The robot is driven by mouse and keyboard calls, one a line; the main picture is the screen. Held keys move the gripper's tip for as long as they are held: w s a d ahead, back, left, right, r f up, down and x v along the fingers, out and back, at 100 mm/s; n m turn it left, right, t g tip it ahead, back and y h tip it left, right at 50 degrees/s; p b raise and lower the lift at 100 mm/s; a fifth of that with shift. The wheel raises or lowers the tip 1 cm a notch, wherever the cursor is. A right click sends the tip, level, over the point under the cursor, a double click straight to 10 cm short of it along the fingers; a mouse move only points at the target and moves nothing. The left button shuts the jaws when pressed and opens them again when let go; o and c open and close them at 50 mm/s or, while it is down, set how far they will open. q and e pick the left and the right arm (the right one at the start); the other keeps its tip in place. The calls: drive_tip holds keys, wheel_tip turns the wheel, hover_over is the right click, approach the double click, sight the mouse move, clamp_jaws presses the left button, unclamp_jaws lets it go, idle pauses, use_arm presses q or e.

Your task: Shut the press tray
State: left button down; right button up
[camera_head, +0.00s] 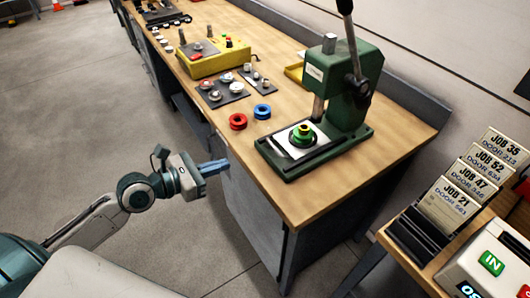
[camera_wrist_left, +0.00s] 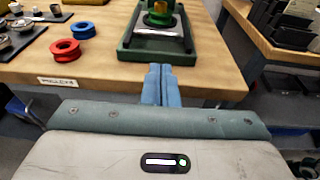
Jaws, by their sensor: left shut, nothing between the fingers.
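The green press (camera_head: 343,90) stands on the wooden bench, its lever raised. Its pale press tray (camera_head: 316,146) lies on the front part of the green base, forward of the ram, with a dark bar along its near edge. A green and yellow ringed part (camera_head: 302,134) sits on the tray; it also shows in the left wrist view (camera_wrist_left: 159,14). My left gripper (camera_head: 224,165) is shut and empty, just off the bench's front edge and apart from the tray. In the left wrist view its blue fingers (camera_wrist_left: 159,72) point toward the press base. My right gripper is out of view.
A red ring (camera_head: 238,121) and a blue ring (camera_head: 262,111) lie left of the press. Behind them are dark part trays (camera_head: 222,94) and a yellow control box (camera_head: 208,59). A job-card rack (camera_head: 415,235) stands at right. The bench front beside the press is bare.

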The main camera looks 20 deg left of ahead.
use_arm(q)
drive_tip(key=w, duration=0.1)
approach(278, 144)
drive_tip(key=d, duration=0.1)
drive_tip(key=d+r, duration=0.1)
drive_tip(key=d, duration=0.1)
drive_tip(key=shift+s+r+p, duration=0.35)
drive_tip(key=shift+r, duration=0.05)
drive_tip(key=shift+x, duration=0.95)
drive_tip(key=p+x, duration=0.1)
drive_tip(key=x, duration=0.1)
drive_tip(key=r+p+x, duration=0.1)
drive_tip(key=x, duration=0.1)
drive_tip(key=shift+w+d+f+p, duration=0.1)
drive_tip(key=shift+w+d+p, duration=0.1)
drive_tip(key=shift+w+p, duration=0.1)
drive_tip(key=shift+s, duration=0.1)
drive_tip(key=shift+a, duration=0.1)
